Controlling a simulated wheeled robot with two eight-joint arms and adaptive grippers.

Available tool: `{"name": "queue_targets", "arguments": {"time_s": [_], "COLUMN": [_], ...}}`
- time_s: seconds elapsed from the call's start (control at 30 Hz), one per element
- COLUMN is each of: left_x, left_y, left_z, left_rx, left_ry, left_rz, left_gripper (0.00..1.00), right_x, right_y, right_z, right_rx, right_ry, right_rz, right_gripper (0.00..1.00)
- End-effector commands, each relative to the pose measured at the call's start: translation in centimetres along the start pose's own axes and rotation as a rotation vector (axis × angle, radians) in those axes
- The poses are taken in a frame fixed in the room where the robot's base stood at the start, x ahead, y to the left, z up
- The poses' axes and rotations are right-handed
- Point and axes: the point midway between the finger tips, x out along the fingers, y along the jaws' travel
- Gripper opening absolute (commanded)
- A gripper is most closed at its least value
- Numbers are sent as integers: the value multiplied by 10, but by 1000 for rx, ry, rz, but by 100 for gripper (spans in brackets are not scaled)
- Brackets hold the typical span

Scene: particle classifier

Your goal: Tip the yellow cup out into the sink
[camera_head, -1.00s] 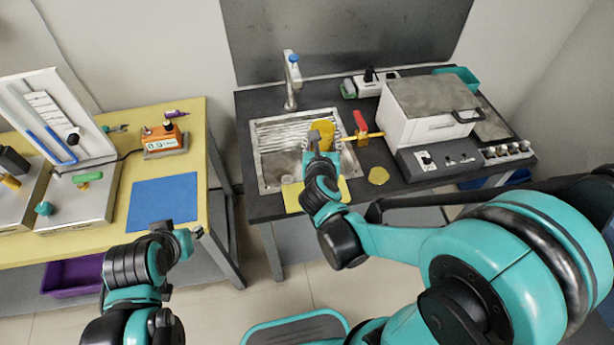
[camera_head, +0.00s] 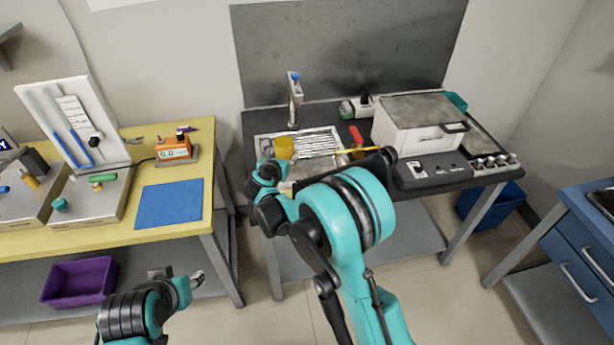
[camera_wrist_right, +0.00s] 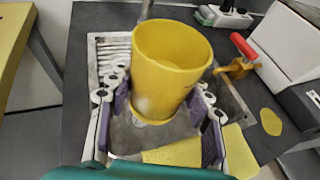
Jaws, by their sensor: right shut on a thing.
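The yellow cup (camera_head: 284,146) is over the left part of the sink (camera_head: 325,137) in the head view. In the right wrist view the cup (camera_wrist_right: 168,75) stands between the fingers with its mouth up, leaning a little; its inside looks plain yellow and its bottom is hidden. My right gripper (camera_head: 268,151) is shut on the cup; its fingers also show around it in the wrist view (camera_wrist_right: 160,112). The sink's ribbed part (camera_wrist_right: 112,46) shows behind the cup. My left gripper (camera_head: 197,280) is low, away from the sink; its jaw opening is unclear.
A faucet (camera_head: 294,98) rises behind the sink. A red-handled tool (camera_head: 356,136) and a white box-like device (camera_head: 415,125) stand to the right. A yellow flat patch (camera_wrist_right: 271,122) lies on the counter. A yellow table (camera_head: 200,135) is at left, a blue cabinet (camera_head: 575,245) at right.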

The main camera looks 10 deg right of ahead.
Motion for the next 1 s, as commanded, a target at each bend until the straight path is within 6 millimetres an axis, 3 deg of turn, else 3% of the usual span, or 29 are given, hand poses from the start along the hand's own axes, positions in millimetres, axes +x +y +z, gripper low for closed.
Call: {"name": "queue_targets", "arguments": {"time_s": [0.1, 0.33, 1.0], "left_x": [6, 10, 10], "left_y": [0, 0, 0], "left_z": [4, 7, 7], "left_rx": [0, 0, 0], "left_ry": [0, 0, 0], "left_rz": [0, 0, 0], "left_gripper": [40, 40, 40], "right_x": [26, 56, 61], "right_y": [25, 53, 66], "right_z": [-14, -33, -41], "right_rx": [8, 22, 66], "right_ry": [-3, -10, -8], "right_rz": [-18, -45, -35], "right_gripper": [15, 15, 15]}}
